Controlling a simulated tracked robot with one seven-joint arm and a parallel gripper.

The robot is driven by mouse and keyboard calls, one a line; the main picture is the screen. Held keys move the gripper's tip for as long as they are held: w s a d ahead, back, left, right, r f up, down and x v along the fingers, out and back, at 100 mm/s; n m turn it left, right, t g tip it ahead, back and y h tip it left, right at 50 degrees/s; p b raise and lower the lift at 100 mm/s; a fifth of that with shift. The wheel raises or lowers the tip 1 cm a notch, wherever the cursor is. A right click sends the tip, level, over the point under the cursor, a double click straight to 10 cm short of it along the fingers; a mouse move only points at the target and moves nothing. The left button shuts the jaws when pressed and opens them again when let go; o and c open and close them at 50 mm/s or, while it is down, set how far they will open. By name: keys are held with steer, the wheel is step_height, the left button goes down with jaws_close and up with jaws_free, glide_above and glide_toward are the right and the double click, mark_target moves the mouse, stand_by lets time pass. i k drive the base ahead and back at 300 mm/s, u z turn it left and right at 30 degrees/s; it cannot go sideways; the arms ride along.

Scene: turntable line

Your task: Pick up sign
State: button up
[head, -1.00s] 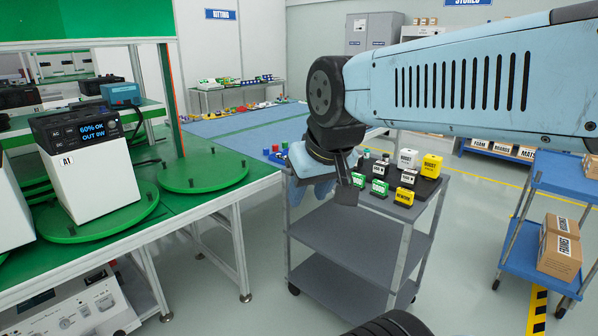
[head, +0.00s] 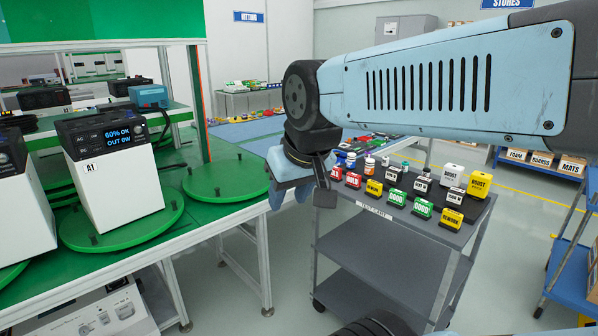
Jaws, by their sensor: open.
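Several small label signs stand on the top shelf of a grey test cart (head: 372,205), right of my gripper. A yellow REWORK sign (head: 452,219) is at the front right. Green GOOD signs (head: 422,208) and (head: 396,197) stand left of it. Another yellow sign (head: 373,188) and red signs (head: 353,180) continue to the left. Black signs with white labels (head: 421,184) stand behind. My gripper (head: 300,190) hangs beside the cart's left end, apart from the signs. It is open, and nothing shows between its fingers.
A green workbench on the left holds a white A1 unit (head: 120,190) on a round green turntable (head: 150,222); an empty turntable (head: 228,178) lies near its right edge. White and yellow BOOST boxes (head: 480,181) stand at the cart's right back. A blue shelf cart (head: 575,250) is far right.

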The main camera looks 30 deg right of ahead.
mark_target(335, 176)
steer(key=u, duration=0.05)
steer(key=i, duration=1.1)
steer(key=z, duration=0.35)
